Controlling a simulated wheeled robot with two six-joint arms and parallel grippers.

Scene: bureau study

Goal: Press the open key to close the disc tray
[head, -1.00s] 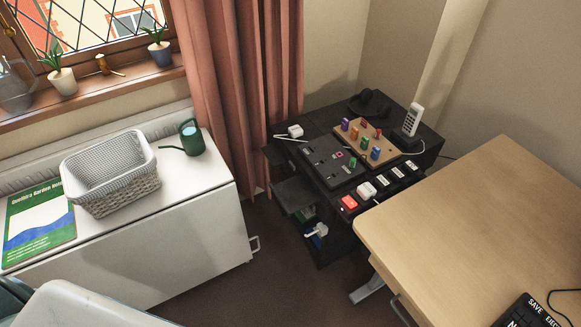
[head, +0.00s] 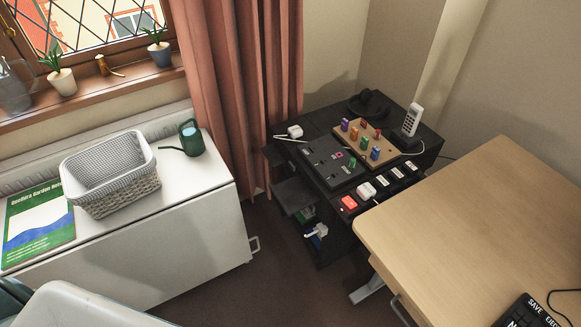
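Neither of my grippers is in view. I cannot make out a key marked open. A black keypad (head: 527,312) lies on the wooden desk at the bottom right, cut off by the frame; its readable labels are SAVE and part of another word starting EJE. No disc tray can be told for certain. A dark flat slab (head: 294,195) sticks out to the left from the black cabinet (head: 335,235); I cannot tell whether it is a tray or a shelf.
The wooden desk (head: 480,215) is mostly bare. The black cabinet carries a pegboard (head: 365,142), a cordless phone (head: 412,120) and a row of switches with a red one (head: 349,202). A white cabinet (head: 200,240) with a basket (head: 110,175) stands left. Dark floor lies between.

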